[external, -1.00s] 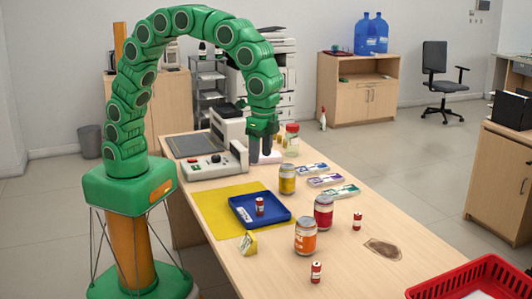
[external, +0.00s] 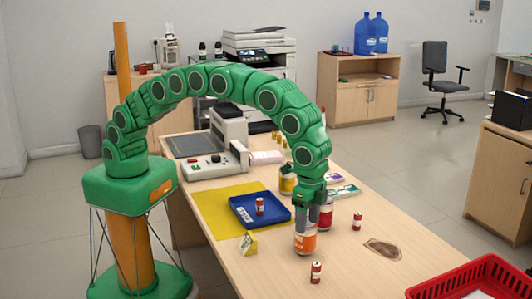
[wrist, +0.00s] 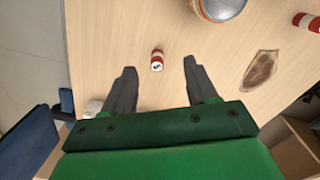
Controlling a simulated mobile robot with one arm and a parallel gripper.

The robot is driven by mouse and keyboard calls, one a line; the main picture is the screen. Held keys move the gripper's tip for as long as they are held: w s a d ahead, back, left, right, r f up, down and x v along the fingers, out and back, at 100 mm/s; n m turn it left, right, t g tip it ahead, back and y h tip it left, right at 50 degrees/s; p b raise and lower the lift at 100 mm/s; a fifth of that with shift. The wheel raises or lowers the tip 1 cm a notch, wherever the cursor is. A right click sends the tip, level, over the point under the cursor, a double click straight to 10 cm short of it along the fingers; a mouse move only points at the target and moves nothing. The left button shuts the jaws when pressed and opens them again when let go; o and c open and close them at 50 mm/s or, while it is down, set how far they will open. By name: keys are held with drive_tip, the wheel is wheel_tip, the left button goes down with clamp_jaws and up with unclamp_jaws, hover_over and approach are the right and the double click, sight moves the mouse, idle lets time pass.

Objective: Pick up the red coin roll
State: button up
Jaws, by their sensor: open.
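Three red coin rolls with white bands show in the external view: one (external: 316,272) upright near the table's front edge, one (external: 357,221) upright to the right of the jars, and one (external: 259,206) in the blue tray (external: 272,221). My gripper (external: 313,222) is open and empty, its fingers in front of the orange-labelled jar (external: 305,245) and the red-labelled jar (external: 326,215) in the picture. In the wrist view a red coin roll (wrist: 157,60) appears between the fingertips (wrist: 160,70), on the table beyond them.
A jar (wrist: 218,8) stands close by at the top of the wrist view. A brown patch (external: 383,249) is on the table at the right. A small yellow-and-white block (external: 248,243) sits by the yellow mat (external: 212,210). A red basket (external: 480,275) is at the lower right.

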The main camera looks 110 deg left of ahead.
hover_over(316, 264)
drive_tip(key=f, duration=0.5)
drive_tip(key=shift+s+f, duration=0.1)
drive_tip(key=shift+s, duration=0.2)
drive_tip(key=shift+w+f, duration=0.2)
drive_tip(key=shift+f, duration=1.85)
drive_tip(key=shift+w+f, duration=0.15)
drive_tip(key=shift+f, duration=1.85)
drive_tip(key=shift+c, duration=0.3)
clamp_jaws()
